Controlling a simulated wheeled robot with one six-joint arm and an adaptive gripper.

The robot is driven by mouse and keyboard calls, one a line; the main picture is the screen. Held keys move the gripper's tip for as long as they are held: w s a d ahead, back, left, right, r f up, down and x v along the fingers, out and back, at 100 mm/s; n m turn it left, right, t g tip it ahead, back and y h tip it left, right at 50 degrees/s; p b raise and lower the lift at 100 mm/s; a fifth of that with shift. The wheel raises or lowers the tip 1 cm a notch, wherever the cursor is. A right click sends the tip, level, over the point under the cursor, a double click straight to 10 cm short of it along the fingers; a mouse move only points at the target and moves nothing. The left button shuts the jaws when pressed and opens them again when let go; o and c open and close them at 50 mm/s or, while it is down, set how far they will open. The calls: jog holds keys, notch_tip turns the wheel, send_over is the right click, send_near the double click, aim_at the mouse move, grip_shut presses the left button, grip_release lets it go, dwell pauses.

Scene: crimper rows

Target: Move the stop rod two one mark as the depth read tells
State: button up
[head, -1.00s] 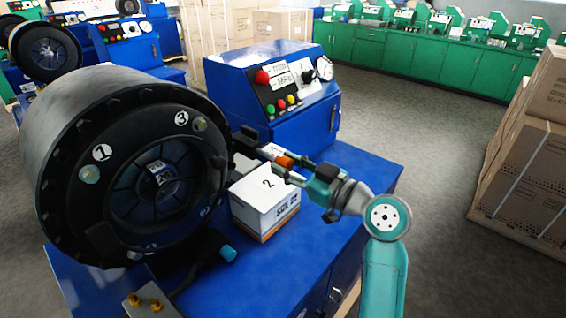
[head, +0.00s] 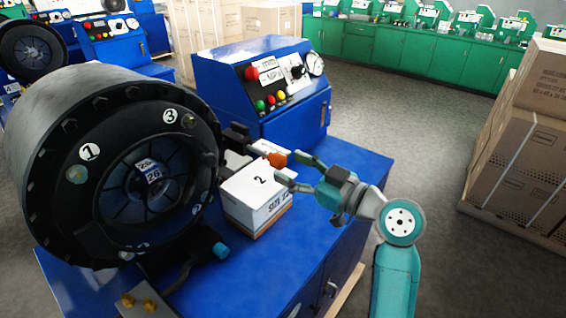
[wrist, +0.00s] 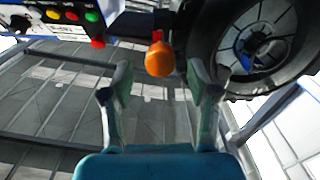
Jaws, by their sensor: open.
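An orange knob (head: 277,159), which looks like the end of a stop rod, sticks out beside the black crimper head (head: 60,130), just behind a white box. In the wrist view the orange knob (wrist: 160,60) hangs on a short red stem between and just beyond the fingertips. My gripper (head: 292,168) is open and empty, a little to the right of the knob. Both fingers of my gripper (wrist: 160,82) show apart in the wrist view. The rod's shaft and its marks are mostly hidden. The gauge (head: 315,64) on the blue control cabinet is too small to read.
The white box (head: 255,212), marked 2 and SIZE, sits on the blue bench (head: 345,178) below my gripper. A blue-tipped handle (head: 220,250) lies left of it. Stacked cartons (head: 520,140) stand at right. The grey floor between is clear.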

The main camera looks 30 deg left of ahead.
jog(key=d, duration=0.8)
jog(key=shift+s+d, duration=0.3)
jog(key=shift+s, duration=0.1)
jog(key=s+d+f+m+t+h, duration=0.25)
jog(key=d+f+m+t, duration=0.35)
jog(key=f, duration=0.6)
jog(key=s+d+f+m+t+h, duration=0.1)
jog(key=d+f+m+t+h, duration=0.3)
jog(key=d+f+m, duration=0.55)
jog(key=s+d+f+m+t+h, duration=0.2)
jog(key=s+d+f+h, duration=0.4)
jog(key=s+d+f, duration=0.5)
jog(key=s+d+r+h, duration=0.1)
jog(key=s+d+r, duration=0.1)
jog(key=s, duration=0.6)
jog(key=s+d+r+m+t+h, duration=0.1)
jog(key=s+d, duration=0.3)
jog(key=s, duration=0.4)
jog(key=s+d+r+h, duration=0.3)
jog(key=s, duration=0.4)
jog(key=shift+s+d+r+t, duration=0.15)
jog(key=shift+s+r+t, duration=0.15)
jog(key=shift+s+r, duration=0.1)
